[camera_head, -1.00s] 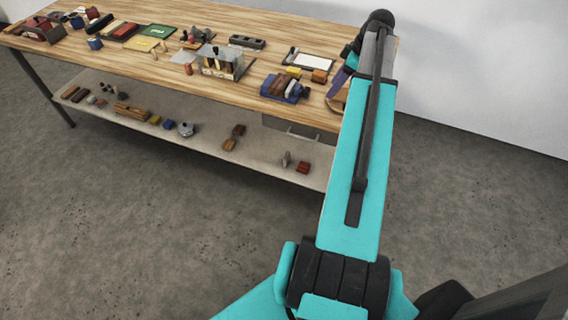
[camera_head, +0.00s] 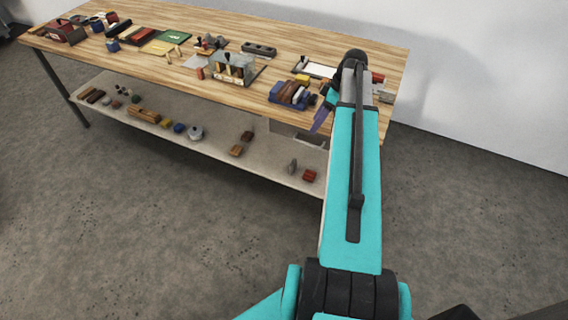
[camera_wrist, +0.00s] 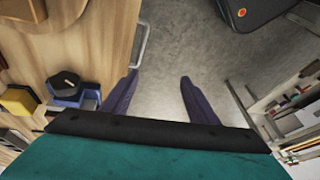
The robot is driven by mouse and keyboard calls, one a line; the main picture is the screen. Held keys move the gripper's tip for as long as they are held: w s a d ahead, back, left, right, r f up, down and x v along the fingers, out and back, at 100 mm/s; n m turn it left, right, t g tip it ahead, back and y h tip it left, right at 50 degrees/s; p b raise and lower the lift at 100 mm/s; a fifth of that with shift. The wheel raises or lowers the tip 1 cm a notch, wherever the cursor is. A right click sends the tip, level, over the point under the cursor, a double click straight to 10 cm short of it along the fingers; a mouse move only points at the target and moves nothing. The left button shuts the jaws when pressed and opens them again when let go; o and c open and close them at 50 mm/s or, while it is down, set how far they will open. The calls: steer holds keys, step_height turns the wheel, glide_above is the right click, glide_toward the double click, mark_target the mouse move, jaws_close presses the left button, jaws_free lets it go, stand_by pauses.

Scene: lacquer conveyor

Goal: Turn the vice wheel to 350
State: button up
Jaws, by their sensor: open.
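My gripper (camera_head: 321,119) is at the table's front edge near the right end, with purple fingers. In the wrist view my gripper (camera_wrist: 157,92) is open and empty, its two fingers apart over the grey floor. A blue device (camera_head: 287,94) with brown and dark parts stands on the table just left of my gripper. It also shows in the wrist view (camera_wrist: 86,97), left of the fingers, with a dark faceted knob on it. I cannot tell surely whether this is the vice, and no wheel reading is legible.
The wooden table (camera_head: 345,48) holds a metal fixture (camera_head: 235,68), a green board (camera_head: 167,40) and several small items. A lower shelf (camera_head: 215,146) holds loose blocks. A drawer handle (camera_wrist: 140,47) juts from the table front. The floor in front is clear.

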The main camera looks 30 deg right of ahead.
steer(key=a+f+n+g+b, duration=0.1)
steer(key=a+f+g, duration=0.1)
steer(key=a+f, duration=1.1)
steer(key=shift+a+f+g+y+b, duration=0.3)
steer(key=shift+a+f+y+b, duration=0.1)
steer(key=shift+a, duration=0.4)
steer(key=shift+w, duration=0.1)
steer(key=s+a+f+m+g+h, duration=0.1)
steer(key=s+a+f+m+g, duration=0.1)
steer(key=s+a+f, duration=0.45)
steer(key=s+a+f+m+g+h, duration=0.1)
steer(key=s+a+f+m, duration=0.25)
steer(key=a+f, duration=0.5)
steer(key=s+a+f+m+g+h, duration=0.1)
steer(key=s+a+f, duration=0.2)
steer(key=s, duration=0.6)
steer(key=s+a+f+m+g+h, duration=0.1)
steer(key=s+a+f, duration=0.3)
steer(key=s+f, duration=0.4)
steer(key=shift+s+a+f+m+h+b, duration=0.2)
steer(key=shift+s+a+m+h+b, duration=0.2)
steer(key=shift+m, duration=0.35)
steer(key=shift+w+d, duration=0.1)
